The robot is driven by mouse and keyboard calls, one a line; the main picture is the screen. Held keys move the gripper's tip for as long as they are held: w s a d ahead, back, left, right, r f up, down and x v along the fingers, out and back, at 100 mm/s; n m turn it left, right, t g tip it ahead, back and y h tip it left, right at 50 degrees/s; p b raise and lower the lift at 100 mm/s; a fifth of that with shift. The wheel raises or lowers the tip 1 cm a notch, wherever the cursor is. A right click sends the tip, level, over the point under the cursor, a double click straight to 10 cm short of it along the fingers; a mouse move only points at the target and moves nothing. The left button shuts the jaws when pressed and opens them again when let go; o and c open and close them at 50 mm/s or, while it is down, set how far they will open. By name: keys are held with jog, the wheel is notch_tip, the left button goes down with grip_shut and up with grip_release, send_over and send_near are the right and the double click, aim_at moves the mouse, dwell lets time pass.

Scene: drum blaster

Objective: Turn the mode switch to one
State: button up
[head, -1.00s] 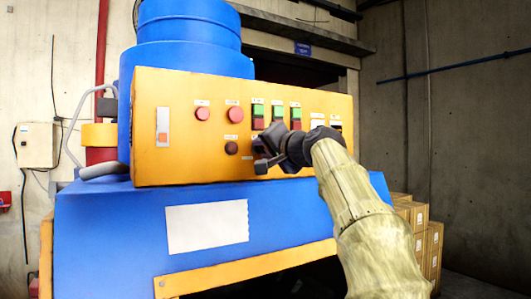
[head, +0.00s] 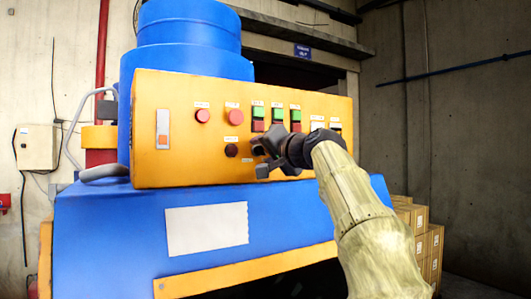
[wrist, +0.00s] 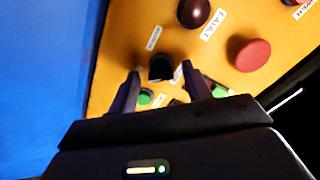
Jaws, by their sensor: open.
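In the wrist view a black knob (wrist: 161,68), which looks like the mode switch, stands on the yellow panel (wrist: 120,40). A small label lies beside it, too blurred to read. My gripper (wrist: 159,74) is open, with one fingertip on either side of the knob. I cannot tell whether either finger touches it. In the head view my gripper (head: 260,160) is in front of the lower middle of the panel (head: 185,90) and hides the knob there.
Near the knob are a dark red button (wrist: 195,12), a red button (wrist: 250,55) and green buttons (wrist: 145,97). In the head view a row of red and green buttons (head: 258,113) sits just above my gripper. A blue housing (head: 110,230) juts out below the panel.

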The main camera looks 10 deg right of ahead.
jog(key=b+v, duration=0.6)
jog(key=v, duration=1.1)
jog(key=shift+d, duration=0.1)
